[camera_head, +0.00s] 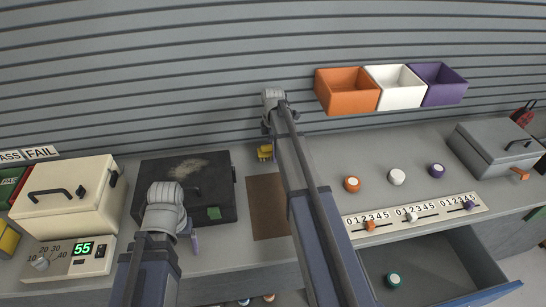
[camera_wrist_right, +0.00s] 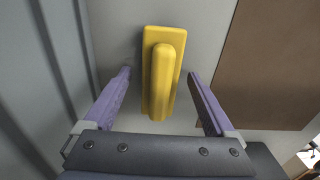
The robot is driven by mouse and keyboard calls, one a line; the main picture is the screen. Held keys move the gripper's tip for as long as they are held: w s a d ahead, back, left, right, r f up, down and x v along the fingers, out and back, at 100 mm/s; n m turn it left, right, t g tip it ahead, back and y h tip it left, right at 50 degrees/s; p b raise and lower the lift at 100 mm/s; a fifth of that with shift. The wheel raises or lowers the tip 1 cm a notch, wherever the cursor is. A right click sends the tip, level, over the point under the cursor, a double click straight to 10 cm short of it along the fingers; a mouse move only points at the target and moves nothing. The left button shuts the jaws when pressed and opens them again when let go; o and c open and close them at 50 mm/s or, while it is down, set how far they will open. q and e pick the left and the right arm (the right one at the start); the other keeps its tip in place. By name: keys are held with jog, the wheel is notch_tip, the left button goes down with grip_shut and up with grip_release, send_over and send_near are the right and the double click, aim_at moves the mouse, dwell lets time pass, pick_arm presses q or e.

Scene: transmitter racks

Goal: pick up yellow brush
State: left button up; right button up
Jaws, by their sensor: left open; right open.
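The yellow brush (camera_wrist_right: 163,72) lies on the grey bench top in the right wrist view, with its handle bar facing the camera. My right gripper (camera_wrist_right: 160,88) is open, and its two purple fingers are on either side of the brush's near end with gaps. In the head view the brush (camera_head: 265,153) shows as a small yellow patch near the back wall, beside my right arm, which hides part of it. My left gripper (camera_head: 190,238) is above the bench in front of the black case; its purple fingertip shows.
A brown mat (camera_head: 268,205) lies right of the brush. The black case (camera_head: 205,180) with a dusty lid stands to the left, and a cream case (camera_head: 70,195) beyond it. Orange (camera_head: 347,102), white (camera_head: 399,97) and purple (camera_head: 441,95) bins are at the back right. An open drawer (camera_head: 440,262) sticks out at front right.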

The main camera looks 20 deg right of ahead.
pick_arm(q)
jog(key=shift+r, duration=0.1)
pick_arm(e)
grip_shut()
dwell(0.6)
jog(key=shift+r, duration=0.1)
notch_tip(320, 180, up, 10)
jog(key=p, duration=1)
pick_arm(q)
notch_tip(320, 180, up, 10)
